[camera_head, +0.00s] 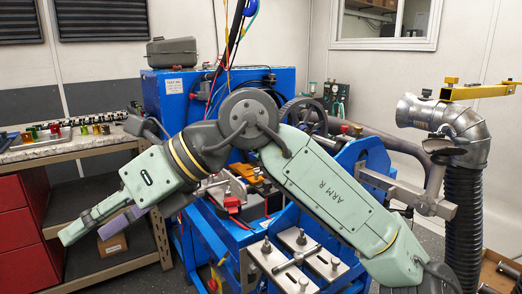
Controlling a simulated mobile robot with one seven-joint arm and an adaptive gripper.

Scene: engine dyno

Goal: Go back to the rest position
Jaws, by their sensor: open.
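My arm, pale green and grey, reaches from the lower right up to a grey elbow joint and down to the left. My gripper (87,231) is at the lower left of the body camera view. Its two fingers, one pale green and one purple-grey, are apart, with nothing seen between them. It hangs in front of the workbench's lower shelf. A small cardboard box (112,246) on that shelf shows just behind the purple-grey finger. I cannot tell how far the fingers are from it. No object marks a rest position.
The blue engine stand (168,100) fills the middle behind my arm. A steel plate fixture (300,262) lies below the arm. A workbench (75,140) with small parts and red drawers (22,235) stands left. A metal exhaust duct (465,135) and yellow bracket (478,91) stand right.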

